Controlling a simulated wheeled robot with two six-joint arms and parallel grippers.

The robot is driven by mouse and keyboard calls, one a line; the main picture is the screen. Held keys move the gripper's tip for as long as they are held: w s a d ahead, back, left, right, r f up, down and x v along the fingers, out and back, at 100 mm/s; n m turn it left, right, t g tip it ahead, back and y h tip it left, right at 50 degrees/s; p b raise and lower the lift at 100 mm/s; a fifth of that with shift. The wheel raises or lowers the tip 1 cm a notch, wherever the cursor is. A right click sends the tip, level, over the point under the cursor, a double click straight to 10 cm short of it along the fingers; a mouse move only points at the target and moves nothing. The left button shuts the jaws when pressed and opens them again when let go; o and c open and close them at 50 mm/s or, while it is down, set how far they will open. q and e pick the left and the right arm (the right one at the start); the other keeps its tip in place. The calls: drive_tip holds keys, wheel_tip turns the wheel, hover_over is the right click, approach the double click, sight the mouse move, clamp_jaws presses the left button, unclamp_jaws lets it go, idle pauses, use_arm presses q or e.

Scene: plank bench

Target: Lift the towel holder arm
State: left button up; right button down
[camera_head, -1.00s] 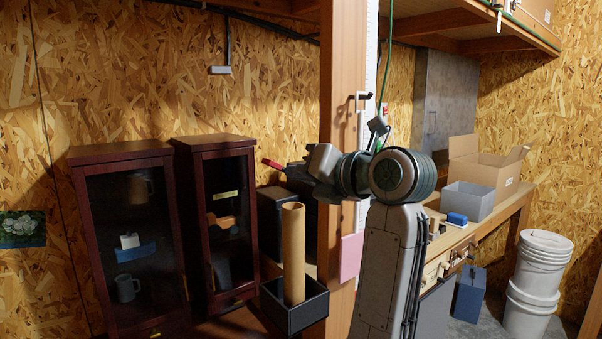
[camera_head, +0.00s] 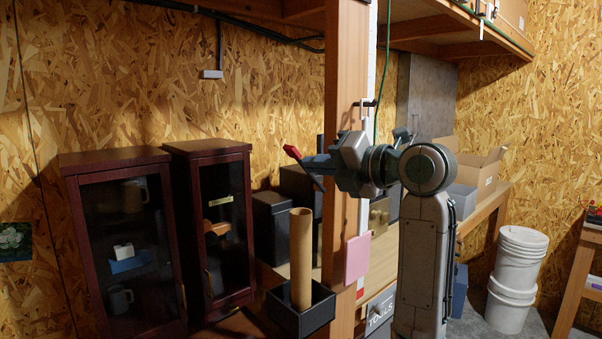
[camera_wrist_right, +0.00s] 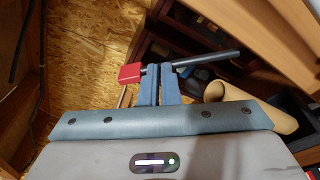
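The towel holder arm appears to be the dark grey rod (camera_wrist_right: 210,58) with a red block at one end. In the head view its red end (camera_head: 292,152) shows left of the wooden post, tilted up to the left. The rod's mount is not clear. My left gripper is not in view.
The wooden post (camera_head: 346,70) stands beside my right arm, with a black hook (camera_head: 369,103) and a pink sheet (camera_head: 357,258). A cardboard tube (camera_head: 301,255) stands in a black bin (camera_head: 305,318). Two glass-door cabinets (camera_head: 118,157) stand left. White buckets (camera_head: 522,245) stand right.

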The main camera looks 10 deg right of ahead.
drive_tip(key=shift+w+d+r+m+y+b, duration=0.25)
drive_tip(key=shift+w+d+r+m+b, duration=0.3)
drive_tip(key=shift+d+m, duration=0.4)
drive_tip(key=shift+w+d+r+m+y+b, duration=0.25)
drive_tip(key=shift+w+d+m, duration=0.5)
drive_tip(key=shift+m, duration=0.4)
drive_tip(key=shift+d, duration=0.1)
